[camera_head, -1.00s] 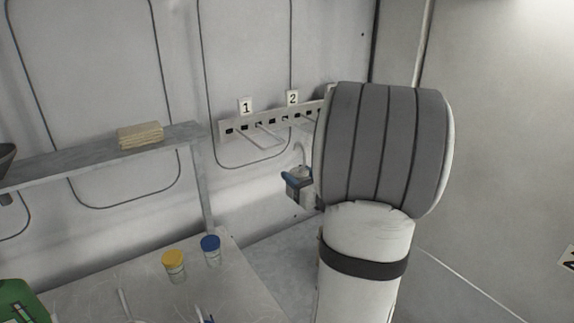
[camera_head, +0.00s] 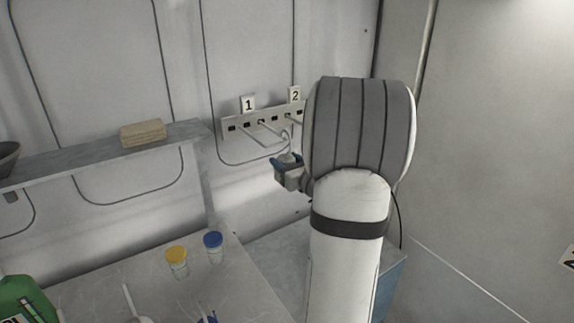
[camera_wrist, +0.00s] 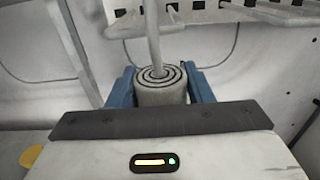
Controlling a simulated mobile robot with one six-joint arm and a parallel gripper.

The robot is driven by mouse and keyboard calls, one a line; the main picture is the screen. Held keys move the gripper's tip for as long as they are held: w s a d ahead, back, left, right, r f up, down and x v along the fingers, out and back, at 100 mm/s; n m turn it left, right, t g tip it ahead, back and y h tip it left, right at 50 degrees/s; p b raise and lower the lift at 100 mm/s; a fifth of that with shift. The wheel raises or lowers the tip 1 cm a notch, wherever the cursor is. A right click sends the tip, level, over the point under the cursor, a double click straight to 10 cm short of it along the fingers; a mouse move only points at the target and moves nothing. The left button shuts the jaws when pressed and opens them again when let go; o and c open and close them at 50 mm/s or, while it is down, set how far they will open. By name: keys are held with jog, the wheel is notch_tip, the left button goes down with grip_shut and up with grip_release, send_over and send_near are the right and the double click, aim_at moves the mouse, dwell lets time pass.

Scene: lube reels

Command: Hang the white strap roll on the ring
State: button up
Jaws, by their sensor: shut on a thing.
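The white strap roll (camera_wrist: 160,92) is between the blue fingers of my gripper (camera_wrist: 160,88) in the wrist view, its dark spiral end facing up. A pale strip or rod (camera_wrist: 153,38) rises above the roll; I cannot tell whether it is the roll's own strap. In the head view my gripper (camera_head: 287,170) is small and partly hidden behind my arm, with a pale curved end above it. It is below and in front of the wall rail (camera_head: 262,125) with its projecting pegs. I cannot make out a separate ring.
Labels 1 (camera_head: 248,104) and 2 (camera_head: 295,95) mark the rail. A shelf (camera_head: 80,158) with a beige stack (camera_head: 143,132) is at left. Below, a table (camera_head: 225,290) holds a yellow-capped jar (camera_head: 176,262), a blue-capped jar (camera_head: 213,248) and a green bottle (camera_head: 25,300).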

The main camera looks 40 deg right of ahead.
jog(key=shift+w+r+p, duration=0.1)
jog(key=shift+w+p, duration=0.2)
jog(key=shift+w, duration=0.8)
jog(key=shift+w+f, duration=0.2)
jog(key=shift+f, duration=0.1)
jog(key=shift+f+b, duration=1.25)
jog(key=shift+b, duration=0.6)
jog(key=o, duration=1.2)
